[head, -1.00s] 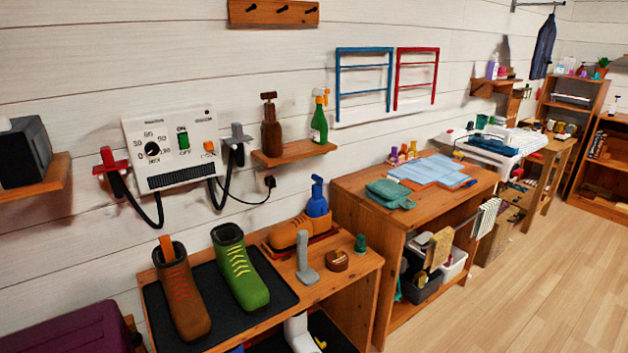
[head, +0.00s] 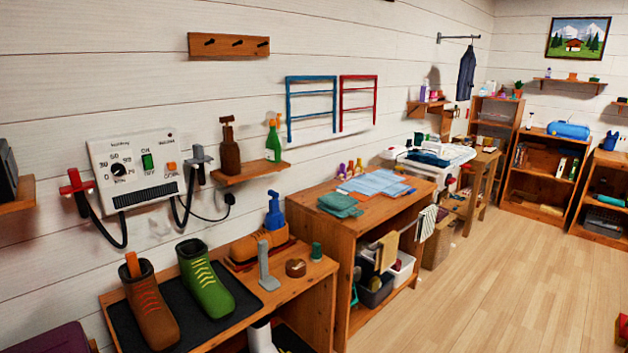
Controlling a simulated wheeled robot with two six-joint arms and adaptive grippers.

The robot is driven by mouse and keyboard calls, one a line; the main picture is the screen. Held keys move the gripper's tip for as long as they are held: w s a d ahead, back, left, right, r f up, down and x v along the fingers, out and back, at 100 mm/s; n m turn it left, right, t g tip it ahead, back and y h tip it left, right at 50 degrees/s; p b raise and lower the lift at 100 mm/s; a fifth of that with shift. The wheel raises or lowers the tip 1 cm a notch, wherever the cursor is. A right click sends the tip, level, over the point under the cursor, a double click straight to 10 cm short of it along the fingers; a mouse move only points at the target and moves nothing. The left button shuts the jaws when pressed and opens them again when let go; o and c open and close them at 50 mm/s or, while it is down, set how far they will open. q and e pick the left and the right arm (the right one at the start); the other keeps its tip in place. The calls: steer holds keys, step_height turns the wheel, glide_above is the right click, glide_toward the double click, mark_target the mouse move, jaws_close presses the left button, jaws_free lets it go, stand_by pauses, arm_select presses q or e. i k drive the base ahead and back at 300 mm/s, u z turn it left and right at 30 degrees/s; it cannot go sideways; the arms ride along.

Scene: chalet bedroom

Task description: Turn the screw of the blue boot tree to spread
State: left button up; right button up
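The blue boot tree (head: 274,211) stands upright at the back right of the low wooden bench, at the end of an orange-brown shoe (head: 252,244). It looks set in or against the shoe; I cannot tell which. Its screw is too small to make out. Neither of my grippers is in the head view.
The bench's black mat (head: 225,317) holds a brown boot (head: 146,306) and a green boot (head: 205,279). A grey upright stand (head: 266,265), a round brown tin (head: 296,267) and a small green piece (head: 316,252) are near the shoe.

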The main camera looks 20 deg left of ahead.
mark_target(271, 194)
steer(key=z, duration=0.5)
steer(key=i, duration=2.15)
steer(key=u, duration=0.45)
